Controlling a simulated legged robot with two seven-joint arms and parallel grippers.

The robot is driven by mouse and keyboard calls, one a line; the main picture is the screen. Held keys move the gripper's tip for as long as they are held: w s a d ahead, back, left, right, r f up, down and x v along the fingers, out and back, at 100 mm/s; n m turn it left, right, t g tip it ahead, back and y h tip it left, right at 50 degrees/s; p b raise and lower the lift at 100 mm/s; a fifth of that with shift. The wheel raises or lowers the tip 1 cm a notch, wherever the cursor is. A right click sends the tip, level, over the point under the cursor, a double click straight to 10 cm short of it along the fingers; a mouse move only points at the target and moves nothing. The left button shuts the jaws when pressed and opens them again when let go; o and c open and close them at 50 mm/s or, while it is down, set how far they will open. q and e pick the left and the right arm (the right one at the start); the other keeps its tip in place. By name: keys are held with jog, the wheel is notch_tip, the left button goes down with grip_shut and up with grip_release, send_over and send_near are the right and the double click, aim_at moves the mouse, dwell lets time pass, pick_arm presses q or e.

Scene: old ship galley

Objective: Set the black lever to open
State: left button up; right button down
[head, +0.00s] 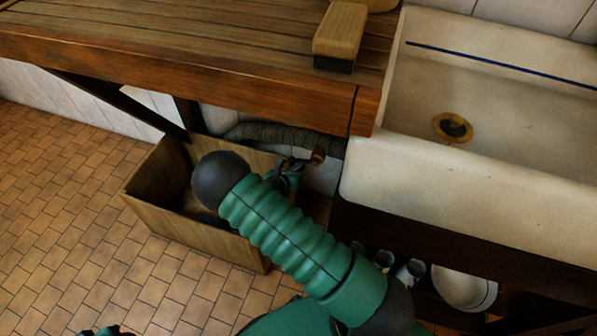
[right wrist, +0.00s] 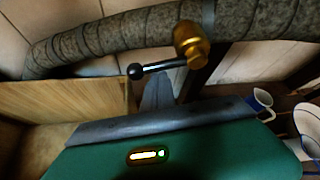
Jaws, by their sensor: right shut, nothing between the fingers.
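The black lever (right wrist: 163,66) has a round ball end and points left from a brass valve (right wrist: 192,45) on a wrapped pipe. In the head view the brass valve (head: 318,156) shows below the counter edge; the lever is hard to make out there. My right gripper (right wrist: 158,80) is shut and empty, its fingertips at the lever just left of the valve. I cannot tell whether they touch it. In the head view the right gripper (head: 289,172) is partly hidden behind my green arm. My left gripper is not clearly visible.
The wrapped pipe (head: 265,133) runs under the wooden counter (head: 190,62). A wooden crate (head: 240,250) stands on the tiled floor below. A white sink (head: 450,180) is at right, with white enamel cups (head: 411,271) beneath.

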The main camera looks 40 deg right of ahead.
jog(key=r+p, duration=0.2)
jog(key=p, duration=0.1)
jog(key=shift+w, duration=0.25)
